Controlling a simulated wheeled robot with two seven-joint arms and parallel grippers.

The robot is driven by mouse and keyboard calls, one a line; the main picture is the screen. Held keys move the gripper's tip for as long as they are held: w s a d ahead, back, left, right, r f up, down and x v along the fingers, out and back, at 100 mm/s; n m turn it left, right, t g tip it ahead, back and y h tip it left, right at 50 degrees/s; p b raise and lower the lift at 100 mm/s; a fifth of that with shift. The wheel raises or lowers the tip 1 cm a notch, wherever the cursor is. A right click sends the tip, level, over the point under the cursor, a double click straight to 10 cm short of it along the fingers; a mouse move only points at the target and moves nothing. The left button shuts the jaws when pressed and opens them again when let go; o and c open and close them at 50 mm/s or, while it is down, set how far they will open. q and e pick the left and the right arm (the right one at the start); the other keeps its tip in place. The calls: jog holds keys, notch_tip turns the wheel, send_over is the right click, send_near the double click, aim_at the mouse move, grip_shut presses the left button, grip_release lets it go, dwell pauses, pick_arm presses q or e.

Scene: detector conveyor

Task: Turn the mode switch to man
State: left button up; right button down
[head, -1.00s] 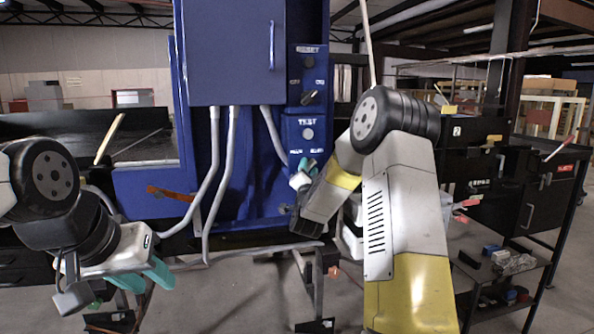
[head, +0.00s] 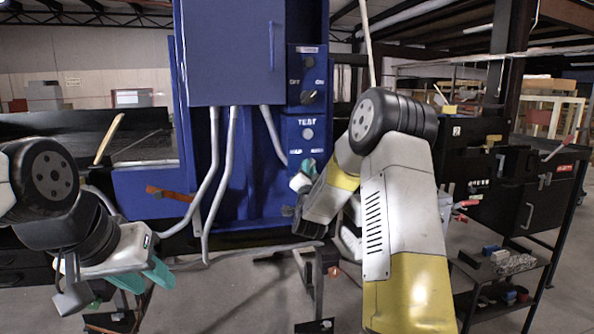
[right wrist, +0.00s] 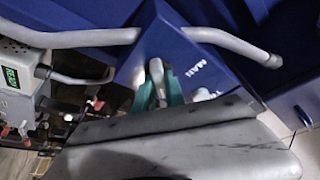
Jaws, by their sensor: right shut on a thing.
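The mode switch is on the blue control panel (head: 307,130), in the lower box under the "TEST" label and round button (head: 307,134). My right gripper (head: 307,168) is at that switch and covers most of it. In the right wrist view, its teal fingers (right wrist: 159,92) are closed around a pale grey piece (right wrist: 155,72), which appears to be the switch handle. The exact angle of the handle is hard to read. My left gripper (head: 146,277) is away from the panel at lower left, its teal fingers apart and empty.
An OFF/ON knob (head: 307,97) sits above the test box. Grey conduits (head: 222,180) run down the blue cabinet left of the panel. A small device with a green display (right wrist: 10,79) shows in the wrist view. A dark shelf cart (head: 505,265) stands at right.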

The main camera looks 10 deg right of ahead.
jog(key=shift+d+f+n+g+y, duration=0.1)
jog(key=shift+n+y, duration=1.8)
jog(key=shift+n, duration=2.1)
jog(key=shift+d+r+n+g+y, duration=0.1)
jog(key=shift+n+y, duration=1.8)
jog(key=shift+n, duration=2.1)
jog(key=shift+d+f+n+g+y, duration=0.1)
jog(key=shift+n+y, duration=1.8)
jog(key=shift+n, duration=2.1)
jog(key=c, duration=1.4)
grip_release()
